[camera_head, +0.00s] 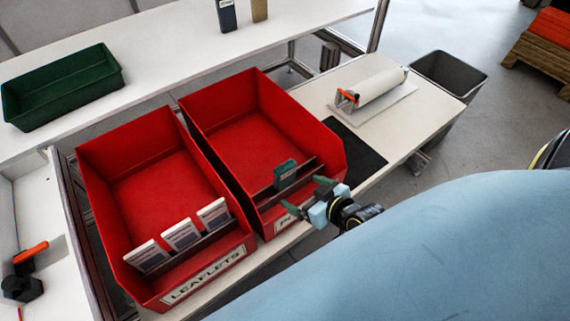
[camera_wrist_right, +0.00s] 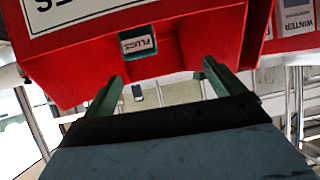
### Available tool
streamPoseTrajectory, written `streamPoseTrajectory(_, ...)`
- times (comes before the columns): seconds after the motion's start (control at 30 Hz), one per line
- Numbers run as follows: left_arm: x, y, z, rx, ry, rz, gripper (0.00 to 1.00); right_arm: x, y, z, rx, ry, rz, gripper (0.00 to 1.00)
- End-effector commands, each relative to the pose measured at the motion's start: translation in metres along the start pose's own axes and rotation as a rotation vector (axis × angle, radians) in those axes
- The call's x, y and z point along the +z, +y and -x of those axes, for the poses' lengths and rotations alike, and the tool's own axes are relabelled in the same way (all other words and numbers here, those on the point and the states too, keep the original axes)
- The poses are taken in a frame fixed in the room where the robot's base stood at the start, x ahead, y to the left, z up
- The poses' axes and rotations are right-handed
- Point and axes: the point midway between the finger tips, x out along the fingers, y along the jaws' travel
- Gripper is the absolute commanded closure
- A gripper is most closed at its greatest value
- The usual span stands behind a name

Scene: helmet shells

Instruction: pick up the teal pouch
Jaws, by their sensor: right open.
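The teal pouch (camera_head: 285,173) stands upright at the front of the right red bin (camera_head: 235,105), against a dark divider. My right gripper (camera_head: 307,197) is open and empty at that bin's front wall, apart from the pouch and a little in front of it. In the right wrist view the spread fingers of my right gripper (camera_wrist_right: 163,74) point at the red bin front (camera_wrist_right: 190,40). My left gripper is not in view.
The left red bin (camera_head: 150,170), marked LEAFLETS, holds three white leaflets (camera_head: 180,234) at its front. A green tray (camera_head: 62,88) is on the back shelf. A grey waste bin (camera_head: 450,68) stands beyond the table.

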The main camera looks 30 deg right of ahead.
Motion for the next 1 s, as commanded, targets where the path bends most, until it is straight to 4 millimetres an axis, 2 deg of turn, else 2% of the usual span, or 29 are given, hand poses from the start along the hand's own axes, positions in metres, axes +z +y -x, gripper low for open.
streamPoseTrajectory(0.1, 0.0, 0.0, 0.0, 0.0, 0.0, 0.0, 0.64, 0.001, 0.021, -0.003, 0.055, 0.069, -0.013, 0.06)
streamPoseTrajectory(0.23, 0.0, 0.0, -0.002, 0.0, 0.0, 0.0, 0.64, -0.001, 0.031, -0.009, 0.084, 0.104, -0.019, 0.06)
streamPoseTrajectory(0.6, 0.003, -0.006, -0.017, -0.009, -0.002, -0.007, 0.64, -0.007, 0.037, -0.073, 0.085, 0.107, -0.02, 0.06)
streamPoseTrajectory(0.87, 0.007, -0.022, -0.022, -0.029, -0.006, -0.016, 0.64, -0.009, 0.039, -0.093, 0.085, 0.106, -0.019, 0.06)
streamPoseTrajectory(1.0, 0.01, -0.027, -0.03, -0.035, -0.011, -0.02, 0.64, -0.011, 0.043, -0.115, 0.085, 0.106, -0.02, 0.06)
